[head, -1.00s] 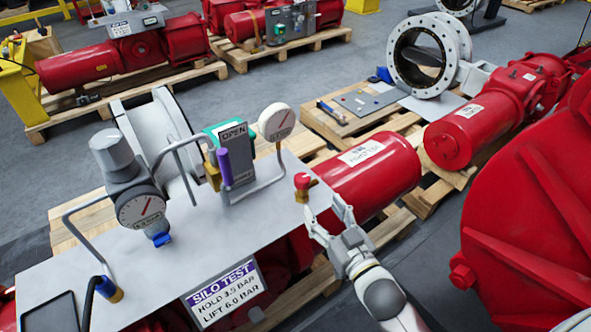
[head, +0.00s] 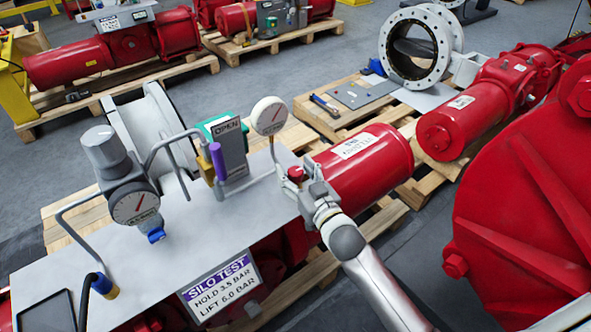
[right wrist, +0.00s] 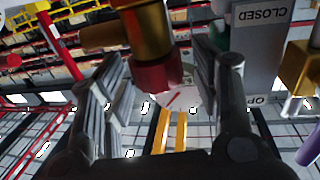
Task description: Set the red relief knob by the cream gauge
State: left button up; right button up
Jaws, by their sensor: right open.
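The red relief knob (head: 296,173) sits on a brass fitting at the right end of the grey panel plate (head: 185,240). The round cream gauge (head: 270,116) stands on a bent pipe behind it, its needle red. My right gripper (head: 303,186) is at the knob with its fingers apart. In the right wrist view, the red knob (right wrist: 160,77) and its brass body (right wrist: 148,30) lie between the open fingers of my right gripper (right wrist: 162,88). A gap shows on both sides; contact cannot be told. The gauge (right wrist: 174,99) shows partly behind the knob. My left gripper is out of view.
A sign (head: 220,288) reads SILO TEST, HOLD 3.5 BAR, LIFT 6.0 BAR. A grey regulator with a dial (head: 135,205), a purple-handled lever (head: 218,160) and an OPEN indicator box (head: 229,145) share the plate. A red cylinder (head: 365,165) lies close behind my right gripper.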

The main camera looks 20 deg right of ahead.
jog(key=shift+w, duration=0.25)
jog(key=c, duration=1)
jog(key=shift+r+n+y+p, duration=0.15)
jog(key=shift+n+y+p, duration=0.15)
jog(key=shift+y+p, duration=0.15)
jog(key=shift+c, duration=0.2)
jog(key=shift+n+g+y+p, duration=0.3)
jog(key=shift+n+y+p, duration=0.2)
jog(key=shift+y, duration=0.05)
jog(key=shift+n+g+y+p, duration=0.3)
jog(key=shift+n+y, duration=0.2)
jog(key=shift+y, duration=0.4)
